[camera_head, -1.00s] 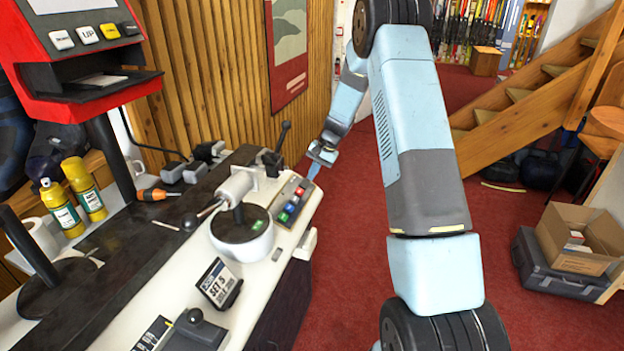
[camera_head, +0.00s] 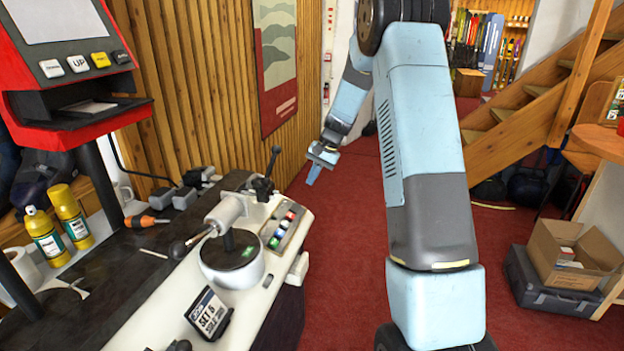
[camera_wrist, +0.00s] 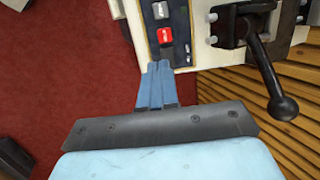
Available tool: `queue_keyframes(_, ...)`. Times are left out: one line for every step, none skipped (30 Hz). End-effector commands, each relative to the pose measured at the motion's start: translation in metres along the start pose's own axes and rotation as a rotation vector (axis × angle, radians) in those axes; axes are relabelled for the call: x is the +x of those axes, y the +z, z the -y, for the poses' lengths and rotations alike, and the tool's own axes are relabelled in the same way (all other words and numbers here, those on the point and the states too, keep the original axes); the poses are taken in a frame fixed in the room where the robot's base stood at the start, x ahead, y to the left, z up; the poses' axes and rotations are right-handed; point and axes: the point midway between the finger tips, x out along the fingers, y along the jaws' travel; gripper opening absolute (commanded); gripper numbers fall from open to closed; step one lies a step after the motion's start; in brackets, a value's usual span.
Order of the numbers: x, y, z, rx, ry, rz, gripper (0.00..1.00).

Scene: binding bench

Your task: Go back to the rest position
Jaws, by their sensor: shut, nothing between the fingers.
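My gripper (camera_head: 315,171) hangs at the end of my raised blue arm, just past the far right end of the bench in the head view. It is shut and empty, with its fingers pointing down. In the wrist view the closed blue fingertips (camera_wrist: 158,72) lie in line with the near end of the button panel (camera_wrist: 165,30); I cannot tell the height gap. The panel, with red, green and other buttons, also shows on the bench edge in the head view (camera_head: 283,227).
The white bench (camera_head: 180,310) carries a binding device (camera_head: 232,259), a black lever (camera_head: 272,165) and a "SET 5" sign (camera_head: 209,314). A red console (camera_head: 75,75) stands at left. An open cardboard box (camera_head: 575,257) lies at right by wooden stairs (camera_head: 515,125). Red carpet between is clear.

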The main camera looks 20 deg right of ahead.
Motion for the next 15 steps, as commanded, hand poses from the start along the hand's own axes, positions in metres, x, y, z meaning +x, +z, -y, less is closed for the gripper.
queue_keyframes(0.000, 0.000, 0.000, 0.000, 0.000, 0.000, 0.00)
queue_keyframes(0.000, 0.000, 0.000, -0.001, 0.000, 0.000, 0.00)
queue_keyframes(-0.001, 0.001, 0.001, -0.002, 0.000, -0.001, 0.00)
queue_keyframes(-0.003, 0.002, 0.001, -0.005, 0.001, -0.003, 0.00)
queue_keyframes(-0.006, 0.004, 0.002, -0.009, 0.002, -0.006, 0.00)
queue_keyframes(-0.011, 0.008, 0.003, -0.017, 0.004, -0.011, 0.00)
queue_keyframes(-0.015, 0.012, 0.004, -0.023, 0.007, -0.015, 0.00)
queue_keyframes(-0.020, 0.017, 0.006, -0.032, 0.010, -0.020, 0.00)
queue_keyframes(-0.028, 0.024, 0.008, -0.045, 0.014, -0.029, 0.00)
queue_keyframes(-0.036, 0.030, 0.009, -0.057, 0.019, -0.036, 0.00)
queue_keyframes(-0.042, 0.036, 0.010, -0.069, 0.024, -0.043, 0.00)
queue_keyframes(-0.052, 0.046, 0.012, -0.085, 0.029, -0.054, 0.00)
queue_keyframes(-0.059, 0.053, 0.013, -0.097, 0.035, -0.062, 0.00)
queue_keyframes(-0.067, 0.060, 0.013, -0.110, 0.040, -0.070, 0.00)
queue_keyframes(-0.075, 0.070, 0.014, -0.126, 0.046, -0.080, 0.00)
